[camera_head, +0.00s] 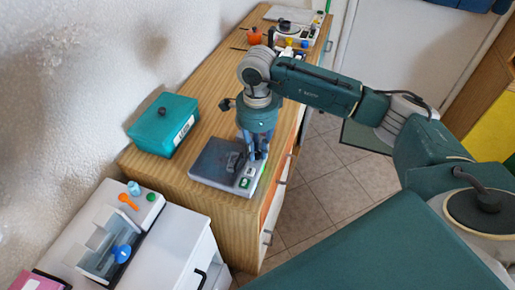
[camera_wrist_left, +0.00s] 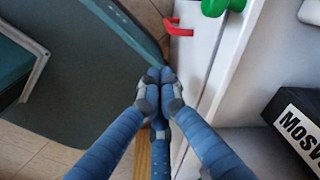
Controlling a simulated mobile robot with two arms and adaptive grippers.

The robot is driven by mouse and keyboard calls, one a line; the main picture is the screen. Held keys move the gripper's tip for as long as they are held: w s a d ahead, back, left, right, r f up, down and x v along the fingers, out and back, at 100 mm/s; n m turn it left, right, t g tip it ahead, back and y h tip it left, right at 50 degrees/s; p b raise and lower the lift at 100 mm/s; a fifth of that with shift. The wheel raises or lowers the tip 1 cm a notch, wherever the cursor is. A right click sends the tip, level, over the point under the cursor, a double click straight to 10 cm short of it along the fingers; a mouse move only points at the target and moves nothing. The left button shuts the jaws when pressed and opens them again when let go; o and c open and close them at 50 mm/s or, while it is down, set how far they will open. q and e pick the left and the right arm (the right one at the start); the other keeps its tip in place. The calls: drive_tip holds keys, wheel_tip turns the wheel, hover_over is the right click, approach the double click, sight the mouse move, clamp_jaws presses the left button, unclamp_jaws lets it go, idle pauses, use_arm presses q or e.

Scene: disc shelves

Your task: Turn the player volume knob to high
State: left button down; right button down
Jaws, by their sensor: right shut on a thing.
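The player (camera_head: 212,160) is a flat box with a dark grey lid and a pale right edge strip, on the wooden cabinet top. Small green controls (camera_head: 245,183) show at its front right. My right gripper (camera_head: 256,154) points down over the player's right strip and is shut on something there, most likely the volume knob. The fingers hide the knob, so its setting cannot be read. My left gripper (camera_wrist_left: 160,82) shows only in the left wrist view. Its blue fingers meet at the tips, with nothing visible between them.
A teal box (camera_head: 164,125) with a dark knob stands left of the player by the wall. A white unit (camera_head: 170,245) with orange and blue items stands in front. Other devices (camera_head: 292,30) sit at the far end. The left wrist view shows a red handle (camera_wrist_left: 178,27) and a black box (camera_wrist_left: 296,122).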

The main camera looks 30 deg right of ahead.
drive_tip(key=shift+d, duration=0.1)
drive_tip(key=shift+f+m+b, duration=0.1)
drive_tip(key=shift+m+b, duration=0.65)
drive_tip(key=shift+m, duration=0.25)
drive_tip(key=m+b, duration=0.1)
drive_tip(key=m, duration=0.1)
drive_tip(key=shift+m, duration=0.3)
drive_tip(key=m+b, duration=0.2)
drive_tip(key=m, duration=0.3)
drive_tip(key=m+b, duration=0.1)
drive_tip(key=m, duration=0.3)
drive_tip(key=m+b, duration=0.1)
drive_tip(key=m, duration=0.3)
drive_tip(key=shift+s, duration=0.1)
drive_tip(key=shift+m, duration=0.3)
